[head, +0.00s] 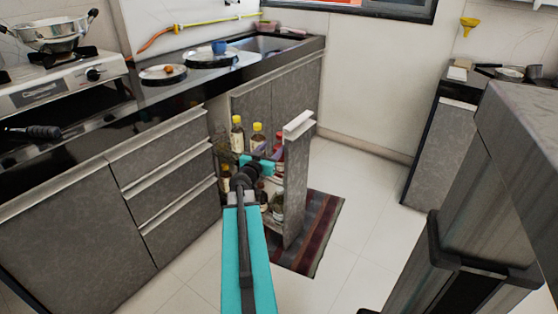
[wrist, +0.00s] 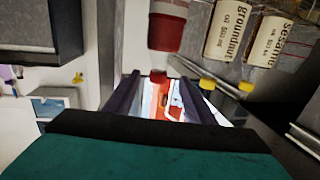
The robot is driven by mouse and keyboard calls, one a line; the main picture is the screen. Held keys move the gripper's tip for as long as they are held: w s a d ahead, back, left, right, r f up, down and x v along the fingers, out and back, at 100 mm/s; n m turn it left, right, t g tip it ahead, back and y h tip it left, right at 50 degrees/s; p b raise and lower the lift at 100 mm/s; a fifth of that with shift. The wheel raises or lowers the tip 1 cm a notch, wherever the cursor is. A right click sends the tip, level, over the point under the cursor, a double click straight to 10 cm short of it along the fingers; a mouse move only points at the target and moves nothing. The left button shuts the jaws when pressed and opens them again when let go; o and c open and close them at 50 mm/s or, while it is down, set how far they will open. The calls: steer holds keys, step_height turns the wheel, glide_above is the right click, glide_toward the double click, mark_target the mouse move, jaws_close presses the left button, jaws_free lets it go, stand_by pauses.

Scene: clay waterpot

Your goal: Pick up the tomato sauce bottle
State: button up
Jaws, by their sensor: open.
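The tomato sauce bottle, red, stands in the pulled-out rack next to its front panel, partly hidden by my gripper in the head view (head: 280,146).
Yellow-capped oil bottles, groundnut (wrist: 227,32) and sesame (wrist: 269,42), stand close beside the red bottle. The rack's front panel (head: 297,185) stands to its right. A striped mat (head: 316,235) lies on the floor. The floor right of the rack is clear.

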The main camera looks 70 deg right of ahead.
mark_target(278, 140)
steer(key=shift+d, duration=0.15)
steer(key=shift+s+d, duration=0.1)
steer(key=shift+d, duration=2.45)
steer(key=shift+c, duration=0.5)
jaws_close()
